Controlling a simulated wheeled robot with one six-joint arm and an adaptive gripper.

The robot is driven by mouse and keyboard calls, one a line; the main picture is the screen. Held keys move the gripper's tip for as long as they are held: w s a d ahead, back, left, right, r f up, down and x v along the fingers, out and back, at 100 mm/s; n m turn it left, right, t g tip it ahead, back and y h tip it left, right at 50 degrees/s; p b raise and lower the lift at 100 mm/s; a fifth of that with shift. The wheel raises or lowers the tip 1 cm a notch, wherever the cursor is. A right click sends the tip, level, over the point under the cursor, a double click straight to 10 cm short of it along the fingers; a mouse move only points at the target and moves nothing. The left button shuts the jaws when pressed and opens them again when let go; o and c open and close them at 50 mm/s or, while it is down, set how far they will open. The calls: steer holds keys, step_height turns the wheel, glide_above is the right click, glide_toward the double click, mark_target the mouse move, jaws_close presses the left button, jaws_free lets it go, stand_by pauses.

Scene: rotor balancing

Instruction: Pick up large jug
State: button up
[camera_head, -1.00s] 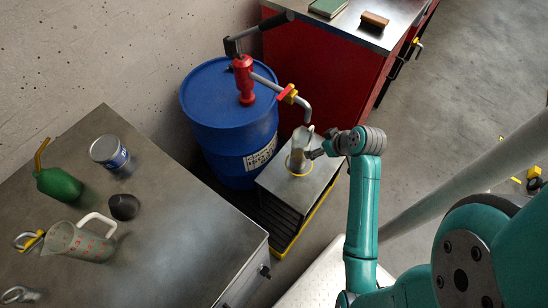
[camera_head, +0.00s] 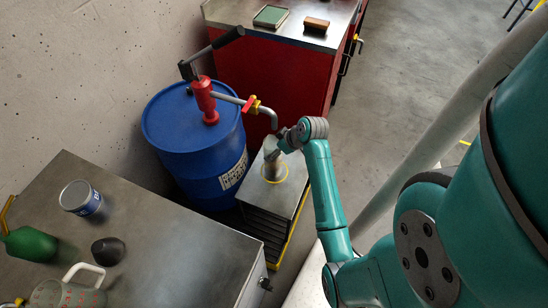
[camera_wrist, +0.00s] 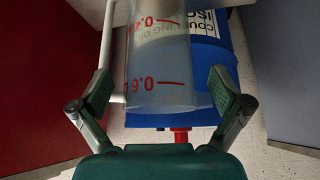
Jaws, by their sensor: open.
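A clear jug (camera_head: 272,168) with red scale marks stands inside a yellow ring on the low stand under the pump spout. In the wrist view the jug (camera_wrist: 160,60) fills the gap between my fingers, with red 0.4 and 0.6 marks. Its white handle (camera_wrist: 104,45) is at the left, close to my left finger. My gripper (camera_wrist: 160,92) is open, one finger on each side of the jug, with no clear grip on it. In the head view my gripper (camera_head: 281,146) is at the jug's upper part and partly hides it. Another marked jug (camera_head: 70,295) stands on the left table.
A blue drum (camera_head: 170,135) with a red hand pump (camera_head: 205,100) stands beside the stand (camera_head: 285,205). The bent spout (camera_head: 272,120) hangs just above my gripper. A red cabinet (camera_head: 280,70) is behind. The table (camera_head: 190,250) also holds a can (camera_head: 80,198) and a green oiler (camera_head: 30,244).

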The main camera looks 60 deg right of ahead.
steer(key=shift+x, duration=1.55)
steer(key=c, duration=1.8)
